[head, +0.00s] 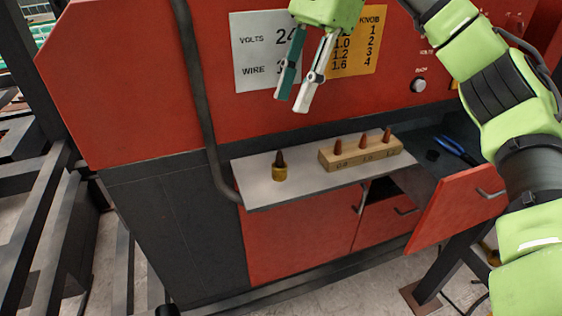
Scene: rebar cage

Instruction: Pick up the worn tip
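A dark, pointed tip (280,158) stands upright in a short yellow, brass-like holder (279,173) on the left part of a light grey shelf (305,184). It is darker than the copper-coloured tips on the wooden block, and its fine wear is too small to make out. My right gripper (293,103) hangs in front of the red machine panel, above the dark tip in the picture and clear of it. Its two fingers point down with a gap between them and nothing in it. My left gripper is not in view.
A wooden block (361,157) with three copper tips (364,139) stands right of the holder. Blue-handled pliers (455,150) and a small black piece (432,155) lie further right. A red door (455,208) stands open below. A dark tube (203,110) runs down left of the shelf.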

